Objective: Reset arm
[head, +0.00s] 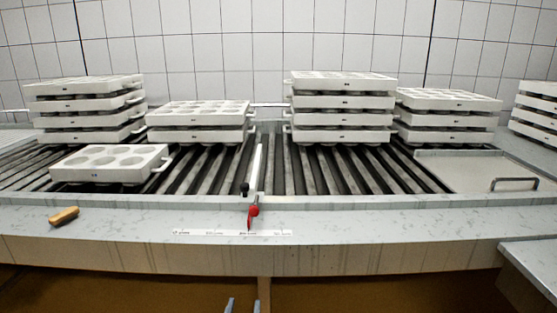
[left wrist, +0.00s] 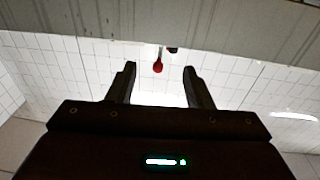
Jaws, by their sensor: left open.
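My left gripper (head: 243,305) shows only as two fingertips at the bottom edge of the head view, below the front edge of the table. In the left wrist view my left gripper (left wrist: 159,67) has its two fingers wide apart with nothing between them. A red knob (head: 253,210) on a lever hangs at the table's front, above and beyond the fingertips in the head view. The red knob also shows between the fingers in the left wrist view (left wrist: 158,67), farther off. My right gripper is in neither view.
Stacks of white moulds (head: 342,103) stand on the roller table (head: 330,178). A single mould (head: 105,163) lies at the front left. A wooden-handled brush (head: 64,215) lies on the front ledge (head: 140,222). A lid with a handle (head: 468,172) is at the right.

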